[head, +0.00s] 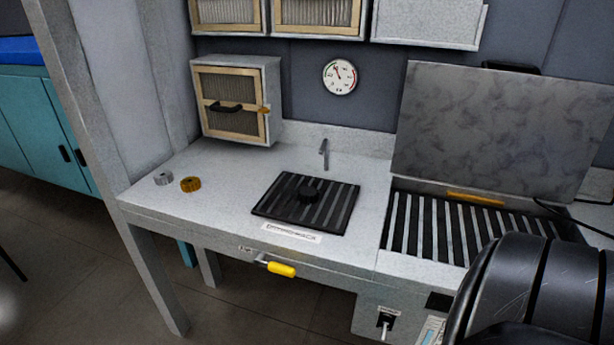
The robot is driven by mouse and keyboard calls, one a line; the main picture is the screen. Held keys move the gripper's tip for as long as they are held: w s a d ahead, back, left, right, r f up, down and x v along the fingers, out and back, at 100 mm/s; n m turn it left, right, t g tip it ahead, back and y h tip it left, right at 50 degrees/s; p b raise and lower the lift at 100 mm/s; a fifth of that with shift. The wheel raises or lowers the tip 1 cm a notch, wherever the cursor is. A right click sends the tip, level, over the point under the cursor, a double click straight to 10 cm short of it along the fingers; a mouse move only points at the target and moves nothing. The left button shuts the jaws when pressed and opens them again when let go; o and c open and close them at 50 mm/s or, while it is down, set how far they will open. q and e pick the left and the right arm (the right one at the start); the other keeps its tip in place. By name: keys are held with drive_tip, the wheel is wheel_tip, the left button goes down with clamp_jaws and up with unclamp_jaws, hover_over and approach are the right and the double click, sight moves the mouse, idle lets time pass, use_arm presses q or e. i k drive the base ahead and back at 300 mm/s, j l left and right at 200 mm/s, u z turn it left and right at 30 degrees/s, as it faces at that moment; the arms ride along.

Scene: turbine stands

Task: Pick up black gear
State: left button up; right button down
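A small dark round piece (308,192), which looks like the black gear, sits on the black ribbed plate (281,207) on the light grey counter. It is dark against dark, so its teeth are hard to make out. A grey gear (163,178) and a gold gear (190,184) lie on the counter to the left. A large black rounded shape at the lower right looks like part of my own arm. Neither of my grippers shows in the head view.
A small cabinet (235,100) stands at the counter's back left. A metal tap (324,153) rises behind the plate. A slatted grill (460,229) with a raised lid (495,135) is on the right. A yellow handle (281,269) sticks out below the front edge.

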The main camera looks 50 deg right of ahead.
sight(308, 196)
drive_tip(key=z, duration=1.5)
